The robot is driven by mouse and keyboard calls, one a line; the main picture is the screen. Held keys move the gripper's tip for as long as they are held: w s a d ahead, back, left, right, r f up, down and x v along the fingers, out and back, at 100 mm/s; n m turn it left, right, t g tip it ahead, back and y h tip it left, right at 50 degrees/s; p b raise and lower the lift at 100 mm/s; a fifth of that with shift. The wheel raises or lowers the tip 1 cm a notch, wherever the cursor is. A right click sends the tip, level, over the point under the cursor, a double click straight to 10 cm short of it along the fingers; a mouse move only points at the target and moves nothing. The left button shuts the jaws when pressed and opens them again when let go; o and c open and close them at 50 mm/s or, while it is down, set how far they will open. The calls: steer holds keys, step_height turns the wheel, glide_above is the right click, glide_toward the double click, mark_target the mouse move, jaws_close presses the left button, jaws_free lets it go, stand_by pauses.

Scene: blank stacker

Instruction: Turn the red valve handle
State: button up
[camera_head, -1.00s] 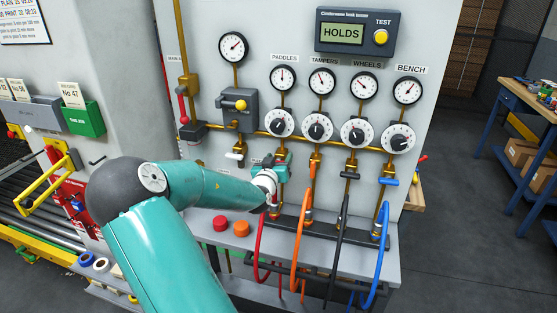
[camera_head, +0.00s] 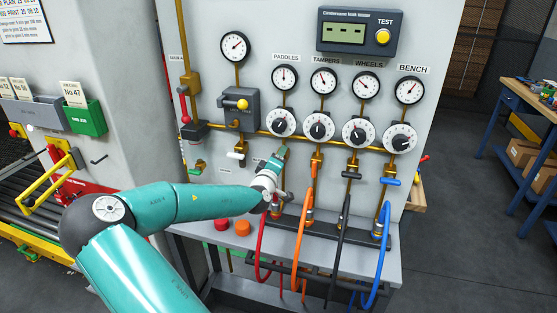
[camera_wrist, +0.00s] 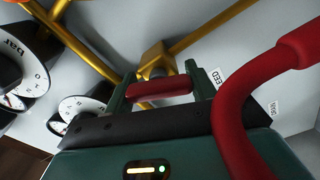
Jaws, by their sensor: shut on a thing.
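In the wrist view, a short red valve handle (camera_wrist: 160,88) sits between the two green fingers of my gripper (camera_wrist: 158,82), which is shut on it. A brass fitting (camera_wrist: 155,58) on the pipe shows just behind the handle. In the head view, my gripper (camera_head: 278,160) is at the panel under the PADDLES dial, tilted with its fingers pointing up and right. The handle is hidden behind the gripper there.
A red hose (camera_wrist: 235,120) arches close beside my gripper; in the head view it hangs below (camera_head: 262,248). Orange (camera_head: 300,215), black (camera_head: 344,215) and blue (camera_head: 382,240) hoses stand to the right. The leak tester display (camera_head: 344,34) shows dashes.

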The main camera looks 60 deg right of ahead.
steer(key=n, duration=0.4)
steer(key=shift+f+n, duration=0.15)
steer(key=shift+n, duration=0.25)
stand_by(0.4)
steer(key=o, duration=1)
steer(key=a, duration=0.4)
steer(key=s+a, duration=0.1)
steer(key=a, duration=0.4)
steer(key=s+a, duration=0.1)
steer(key=a, duration=0.3)
steer(key=shift+a, duration=0.35)
